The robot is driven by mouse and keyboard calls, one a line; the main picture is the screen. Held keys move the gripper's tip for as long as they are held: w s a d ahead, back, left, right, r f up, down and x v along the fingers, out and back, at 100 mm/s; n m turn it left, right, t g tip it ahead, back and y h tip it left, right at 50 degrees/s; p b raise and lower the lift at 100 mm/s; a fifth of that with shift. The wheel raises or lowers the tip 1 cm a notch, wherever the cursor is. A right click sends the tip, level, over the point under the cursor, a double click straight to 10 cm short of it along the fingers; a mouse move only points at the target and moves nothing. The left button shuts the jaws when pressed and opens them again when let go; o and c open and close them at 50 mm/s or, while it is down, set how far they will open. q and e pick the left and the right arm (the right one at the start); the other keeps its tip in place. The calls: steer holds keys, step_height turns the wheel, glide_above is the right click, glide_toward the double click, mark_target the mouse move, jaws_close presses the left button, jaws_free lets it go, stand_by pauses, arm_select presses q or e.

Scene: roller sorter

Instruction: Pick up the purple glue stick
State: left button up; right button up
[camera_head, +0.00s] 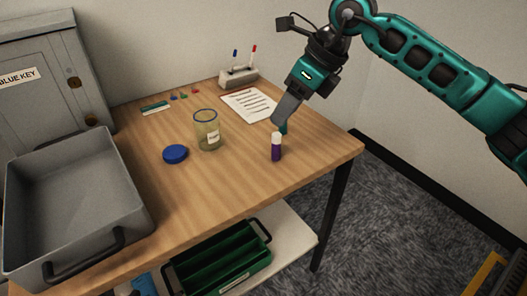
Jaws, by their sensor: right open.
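The purple glue stick (276,153) stands upright on the wooden table, near its right front edge. It has a white upper part and a purple lower part. My right gripper (280,127) points down from the upper right, with its fingertips just above the top of the glue stick. It is open and not closed around the stick; one finger largely hides the other. Whether a fingertip touches the top cannot be told. My left gripper is not in view.
A glass jar (207,134) and a blue lid (175,154) are left of the stick. A paper sheet (249,106) and a pen holder (238,78) lie behind. A grey bin (137,190) fills the left side, before a grey cabinet (45,65). A green tray (220,262) is on the lower shelf.

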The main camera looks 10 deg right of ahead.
mark_target(277, 134)
steer(key=shift+t+h, duration=0.3)
steer(key=shift+h, duration=0.4)
steer(key=w+f, duration=0.1)
steer(key=f, duration=0.1)
steer(key=w+f+b, duration=0.1)
steer(key=w+f, duration=0.1)
steer(key=f, duration=0.1)
steer(key=shift+d+f+b, duration=0.2)
steer(key=shift+f+b, duration=0.15)
steer(key=shift+a+f, duration=0.15)
steer(key=shift+f, duration=0.25)
steer(key=b+x, duration=0.1)
steer(key=x, duration=0.3)
steer(key=shift+a+f+b, duration=0.1)
steer(key=shift+f+b, duration=0.1)
steer(key=shift+b, duration=0.1)
steer(key=shift+w+f, duration=0.15)
steer(key=shift+f, duration=0.1)
steer(key=shift+c, duration=0.5)
steer(key=c, duration=0.6)
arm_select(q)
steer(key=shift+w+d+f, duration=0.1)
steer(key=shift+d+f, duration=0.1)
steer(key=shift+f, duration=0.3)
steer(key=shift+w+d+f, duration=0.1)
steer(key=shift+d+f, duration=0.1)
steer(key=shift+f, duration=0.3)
arm_select(e)
jaws_close()
